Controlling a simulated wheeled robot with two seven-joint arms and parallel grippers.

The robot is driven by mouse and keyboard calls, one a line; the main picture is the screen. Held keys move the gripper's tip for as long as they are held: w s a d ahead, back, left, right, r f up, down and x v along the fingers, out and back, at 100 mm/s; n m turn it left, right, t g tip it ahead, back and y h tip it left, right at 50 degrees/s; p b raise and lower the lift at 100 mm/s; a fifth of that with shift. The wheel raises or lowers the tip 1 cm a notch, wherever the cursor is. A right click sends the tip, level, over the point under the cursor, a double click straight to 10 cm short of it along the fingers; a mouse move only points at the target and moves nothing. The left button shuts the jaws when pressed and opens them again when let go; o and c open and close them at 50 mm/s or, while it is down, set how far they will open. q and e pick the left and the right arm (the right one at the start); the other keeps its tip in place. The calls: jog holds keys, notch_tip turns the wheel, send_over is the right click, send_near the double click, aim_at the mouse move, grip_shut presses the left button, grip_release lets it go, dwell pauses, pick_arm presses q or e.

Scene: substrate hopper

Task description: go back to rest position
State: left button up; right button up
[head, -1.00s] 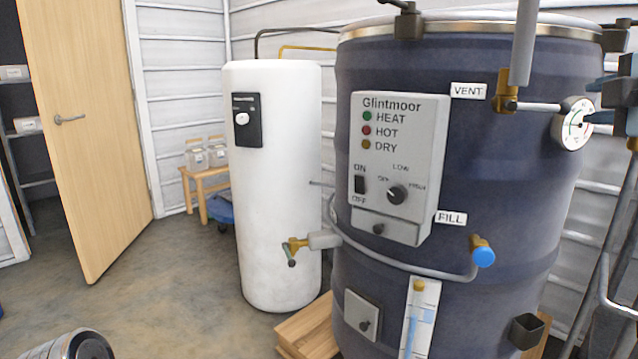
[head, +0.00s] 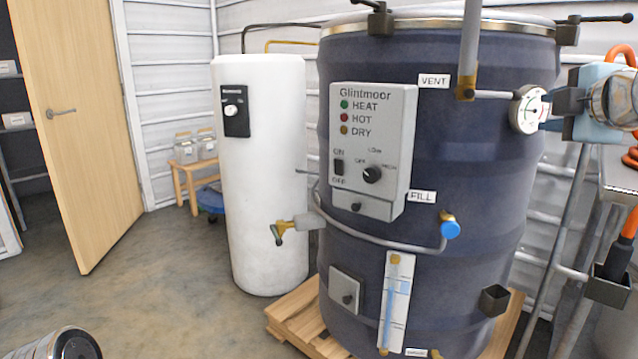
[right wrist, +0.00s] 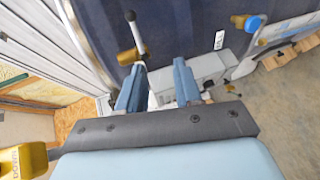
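My right gripper (head: 562,112) is at the right of the head view, beside the dark blue drum (head: 450,140) and close to the round gauge (head: 527,109). Whether it touches the gauge is unclear. In the right wrist view its two blue fingers (right wrist: 158,88) stand apart with nothing held between them. Behind them are the drum wall (right wrist: 180,30) and the grey control box (right wrist: 205,72). My left gripper is not in view.
The drum stands on a wooden pallet (head: 290,318). A white tank (head: 262,180) is to its left, then a small wooden stool (head: 190,180) and an open door (head: 75,120). A metal frame (head: 550,240) stands at the right.

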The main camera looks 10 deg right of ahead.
jog(key=w+a+f+m+g+y, duration=0.15)
jog(key=w+a+f, duration=0.25)
jog(key=w+f, duration=0.5)
jog(key=w+a+f+m+g+y, duration=0.15)
jog(key=w+a+f, duration=0.35)
jog(key=f, duration=0.8)
jog(key=w+a+f+m+g+y, duration=0.15)
jog(key=a+f, duration=0.25)
jog(key=f, duration=0.7)
jog(key=w+a+f+m+g+y, duration=0.1)
jog(key=a+f+g, duration=0.15)
jog(key=f, duration=0.95)
jog(key=s+a+f+m+g+y, duration=0.15)
jog(key=s+a+f, duration=0.3)
jog(key=f, duration=0.55)
jog(key=s+a+f+m+g, duration=0.1)
jog(key=s+a+f+m, duration=0.3)
jog(key=f, duration=0.6)
jog(key=s+a+f+m+g, duration=0.2)
jog(key=s+f, duration=0.5)
jog(key=s, duration=0.4)
jog(key=s+a+f+m+g, duration=0.2)
jog(key=s+a+f, duration=0.3)
jog(key=s, duration=0.6)
jog(key=shift+s+f+m+g+y, duration=0.3)
jog(key=shift+s+f+m+g, duration=0.1)
jog(key=shift+f+m, duration=0.45)
